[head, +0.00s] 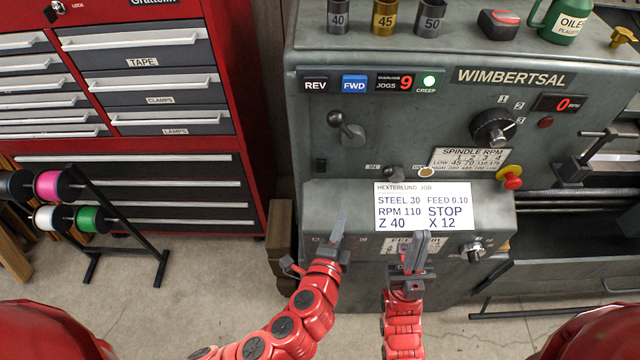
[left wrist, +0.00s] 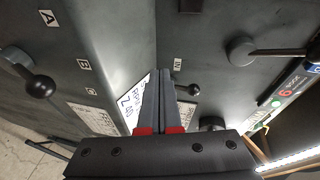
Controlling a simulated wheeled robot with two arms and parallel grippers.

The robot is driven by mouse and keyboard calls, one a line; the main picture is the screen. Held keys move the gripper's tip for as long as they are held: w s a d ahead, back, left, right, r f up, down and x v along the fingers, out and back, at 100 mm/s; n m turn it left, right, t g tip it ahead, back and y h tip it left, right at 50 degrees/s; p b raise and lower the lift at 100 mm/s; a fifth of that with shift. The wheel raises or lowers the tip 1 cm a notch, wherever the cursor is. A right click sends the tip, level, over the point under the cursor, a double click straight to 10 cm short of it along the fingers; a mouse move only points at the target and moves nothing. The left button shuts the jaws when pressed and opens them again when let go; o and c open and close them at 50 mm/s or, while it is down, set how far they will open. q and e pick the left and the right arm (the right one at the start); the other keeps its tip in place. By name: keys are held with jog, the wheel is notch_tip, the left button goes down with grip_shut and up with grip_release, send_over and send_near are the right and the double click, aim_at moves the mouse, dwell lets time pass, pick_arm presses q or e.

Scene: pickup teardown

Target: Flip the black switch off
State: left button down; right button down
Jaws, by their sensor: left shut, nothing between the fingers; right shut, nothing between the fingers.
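A small black switch (head: 320,165) sits on the front of the grey machine at the left, below the ball lever. What looks like the same dark rectangle shows at the top edge of the left wrist view (left wrist: 162,5); its rocker position is too small to tell. My left gripper (head: 341,214) is shut and empty, fingers pointing up, below and slightly right of the switch and apart from it. Its closed fingers show in the left wrist view (left wrist: 166,76). My right gripper (head: 417,238) is shut and empty in front of the lower panel.
A ball lever (head: 347,128) stands out above the switch. A small knob (head: 393,173) is to its right, and a white job card (head: 425,206) hangs below. A red tool cabinet (head: 240,120) and a spool rack (head: 115,225) stand at the left.

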pick_arm(q)
jog(key=s+a+r+n+y, duration=0.1)
jog(key=s+a+r+y, duration=0.2)
jog(key=a+y, duration=0.1)
jog(key=shift+a+r+n+t, duration=0.2)
jog(key=shift+a+n+t, duration=0.1)
jog(key=shift+a+t, duration=0.1)
jog(key=b, duration=0.5)
send_near(320, 173)
jog(key=w+p, duration=0.1)
jog(key=w, duration=0.1)
jog(key=w+p, duration=0.1)
jog(key=w, duration=0.1)
jog(key=w+f+p, duration=0.1)
jog(key=shift+w+d, duration=0.1)
jog(key=shift+w, duration=0.3)
jog(key=shift+w+f, duration=0.1)
jog(key=shift+w, duration=0.35)
